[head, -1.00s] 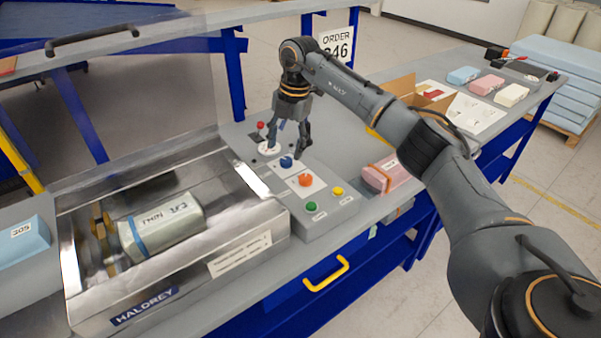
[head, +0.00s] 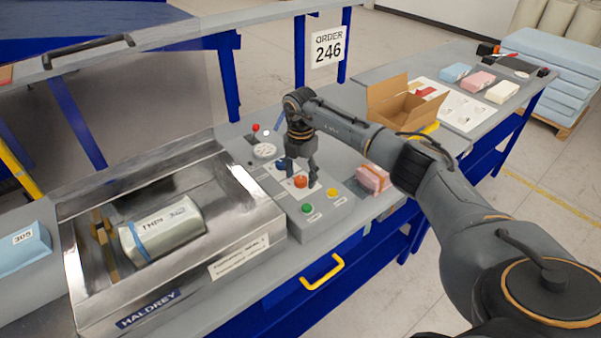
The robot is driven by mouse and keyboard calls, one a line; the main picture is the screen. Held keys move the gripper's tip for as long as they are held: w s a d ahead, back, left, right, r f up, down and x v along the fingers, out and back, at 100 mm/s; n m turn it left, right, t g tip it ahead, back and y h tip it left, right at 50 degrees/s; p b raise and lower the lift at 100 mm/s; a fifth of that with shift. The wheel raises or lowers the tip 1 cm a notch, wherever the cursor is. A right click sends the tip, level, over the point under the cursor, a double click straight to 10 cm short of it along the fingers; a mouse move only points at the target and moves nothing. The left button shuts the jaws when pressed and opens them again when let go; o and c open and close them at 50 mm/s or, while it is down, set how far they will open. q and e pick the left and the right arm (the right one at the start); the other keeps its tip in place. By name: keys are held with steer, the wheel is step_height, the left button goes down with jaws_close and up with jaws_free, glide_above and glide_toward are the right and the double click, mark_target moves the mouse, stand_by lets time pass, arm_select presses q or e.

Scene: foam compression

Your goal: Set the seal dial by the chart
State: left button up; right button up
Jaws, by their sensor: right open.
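The control panel (head: 296,226) of the machine carries an orange dial (head: 301,181) and a blue dial (head: 280,163). I cannot read which is the seal dial. My right gripper (head: 302,177) is open, pointing down, with its fingers at either side of the orange dial; I cannot tell if they touch it. One finger partly hides the blue dial. A printed label (head: 240,256) on the machine's front is too small to read; I cannot tell if it is the chart. My left gripper is not in view.
The steel chamber (head: 250,228) holds a wrapped foam block (head: 163,229). Green (head: 307,208) and yellow (head: 333,191) buttons sit close to the gripper. A round gauge (head: 264,151) lies behind. A pink block (head: 373,179) and an open carton (head: 402,104) stand right of the panel.

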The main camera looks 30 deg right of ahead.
steer(key=shift+f, duration=0.45)
steer(key=shift+c, duration=0.4)
steer(key=c, duration=1.1)
steer(key=shift+o, duration=0.2)
